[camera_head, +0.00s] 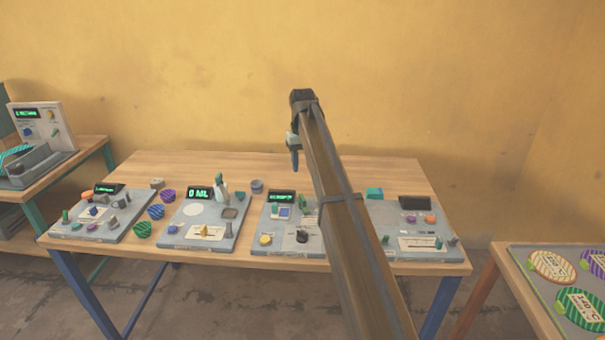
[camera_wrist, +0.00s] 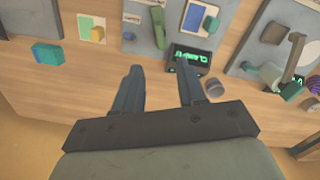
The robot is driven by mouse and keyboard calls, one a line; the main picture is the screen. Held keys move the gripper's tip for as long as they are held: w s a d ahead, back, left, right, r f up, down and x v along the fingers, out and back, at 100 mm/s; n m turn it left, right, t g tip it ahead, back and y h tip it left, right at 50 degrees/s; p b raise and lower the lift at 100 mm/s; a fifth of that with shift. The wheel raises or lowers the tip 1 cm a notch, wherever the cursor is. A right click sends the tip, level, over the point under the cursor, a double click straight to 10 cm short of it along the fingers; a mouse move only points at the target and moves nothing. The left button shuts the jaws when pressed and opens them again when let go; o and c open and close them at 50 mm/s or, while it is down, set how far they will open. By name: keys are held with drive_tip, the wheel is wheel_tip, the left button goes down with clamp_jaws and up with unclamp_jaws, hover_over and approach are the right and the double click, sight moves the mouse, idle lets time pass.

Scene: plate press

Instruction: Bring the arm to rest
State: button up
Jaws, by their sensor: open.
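My gripper (camera_head: 295,160) hangs above the back part of the wooden table (camera_head: 300,165) in the head view, with its fingers pointing down. My arm reaches up from the bottom of the head view and hides part of the table between two panels. In the wrist view my gripper (camera_wrist: 160,68) has its two dark fingers apart, with nothing between them. A black display with green text (camera_wrist: 190,57) appears beyond the right finger. The fingers look clear of the table and the things on it.
Several grey panels stand along the table, including one with a "0 ML" display (camera_head: 200,193). A teal block (camera_head: 375,193) lies at the back right; it also shows in the wrist view (camera_wrist: 47,54). Side tables stand left (camera_head: 90,145) and right (camera_head: 520,285). Open air surrounds my gripper.

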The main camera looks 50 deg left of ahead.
drive_tip(key=shift+r, duration=0.5)
